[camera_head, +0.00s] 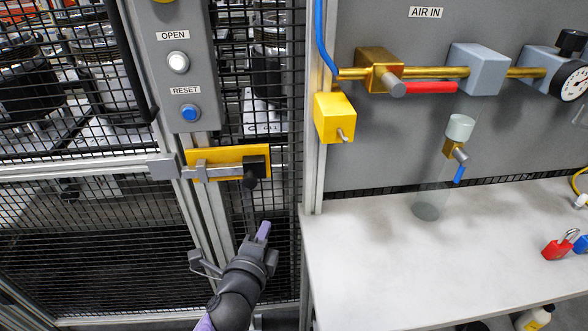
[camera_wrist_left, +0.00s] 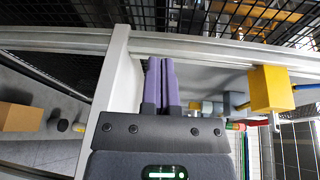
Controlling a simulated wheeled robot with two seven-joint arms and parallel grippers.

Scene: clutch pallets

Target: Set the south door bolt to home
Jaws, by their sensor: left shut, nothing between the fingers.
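The door bolt is a grey bar (camera_head: 222,170) on a yellow plate (camera_head: 228,155), mounted across the mesh door's edge and the post in the head view. A black knob (camera_head: 250,183) hangs at the bar's right end, by a dark block (camera_head: 256,164). My left gripper (camera_head: 263,230) is below and slightly right of the knob, apart from it. Its purple fingers (camera_wrist_left: 160,82) are together and empty in the wrist view. I cannot make out the bolt in the wrist view. My right gripper is not in view.
A grey panel with an OPEN button (camera_head: 178,62) and a blue RESET button (camera_head: 190,112) stands above the bolt. A yellow box (camera_head: 335,118) and a white bench (camera_head: 390,260) are to the right.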

